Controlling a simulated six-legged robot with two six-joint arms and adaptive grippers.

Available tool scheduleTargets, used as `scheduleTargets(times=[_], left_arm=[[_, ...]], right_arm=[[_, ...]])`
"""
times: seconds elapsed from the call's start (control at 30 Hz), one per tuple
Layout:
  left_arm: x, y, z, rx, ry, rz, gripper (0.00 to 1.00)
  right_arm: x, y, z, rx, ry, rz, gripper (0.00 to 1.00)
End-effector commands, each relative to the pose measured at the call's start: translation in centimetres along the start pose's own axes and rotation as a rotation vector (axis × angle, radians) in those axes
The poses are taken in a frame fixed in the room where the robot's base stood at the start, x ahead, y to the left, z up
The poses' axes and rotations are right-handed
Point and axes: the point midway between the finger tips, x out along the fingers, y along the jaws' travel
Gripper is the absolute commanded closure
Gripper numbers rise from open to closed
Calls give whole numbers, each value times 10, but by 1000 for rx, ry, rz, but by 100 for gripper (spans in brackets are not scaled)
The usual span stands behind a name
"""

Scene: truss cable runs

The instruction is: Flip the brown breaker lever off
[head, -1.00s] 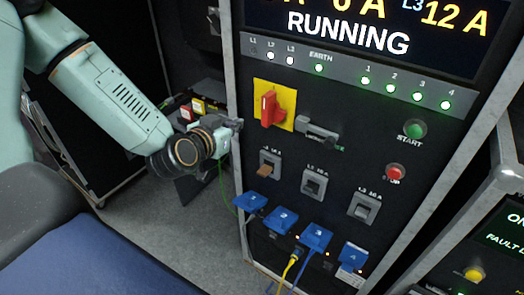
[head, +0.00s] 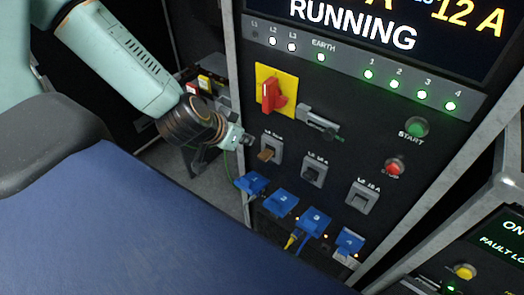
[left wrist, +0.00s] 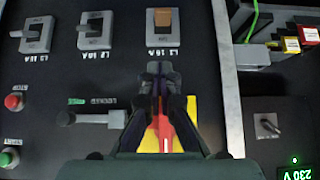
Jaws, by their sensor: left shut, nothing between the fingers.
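The brown breaker lever (head: 266,155) sits in a grey frame, leftmost of three breakers on the black panel (head: 345,160). In the head view it juts out toward the lower left. In the left wrist view, the brown lever (left wrist: 162,17) is at the top, in its grey frame labelled L1 16A. My left gripper (head: 249,139) is just up and left of the lever, close to the panel. In the left wrist view its fingers (left wrist: 163,70) are together and empty, below the lever with a gap between. My right gripper is not in view.
Two breakers with grey levers (head: 314,172) (head: 362,197) stand to the right. A red rotary switch (head: 273,97) on a yellow plate and a grey latch (head: 318,123) are above. Blue socket covers (head: 281,202) jut out below. The lit display (head: 400,25) reads RUNNING.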

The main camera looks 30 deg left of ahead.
Motion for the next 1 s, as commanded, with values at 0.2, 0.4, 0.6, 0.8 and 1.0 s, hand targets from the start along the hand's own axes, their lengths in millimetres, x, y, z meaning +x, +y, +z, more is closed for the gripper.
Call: scheduleTargets(times=[0.2, 0.4, 0.6, 0.8, 1.0], left_arm=[[5, -1, 0, 2, 1, -3, 100], [26, -1, 0, 6, 2, -4, 100], [54, -1, 0, 8, 1, -4, 100], [86, -1, 0, 8, 0, -3, 100], [115, -1, 9, 2, -3, -2, 100]], right_arm=[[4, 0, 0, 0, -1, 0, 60], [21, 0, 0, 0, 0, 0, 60], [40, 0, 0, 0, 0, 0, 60], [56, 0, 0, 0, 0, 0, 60], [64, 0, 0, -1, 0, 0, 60]])
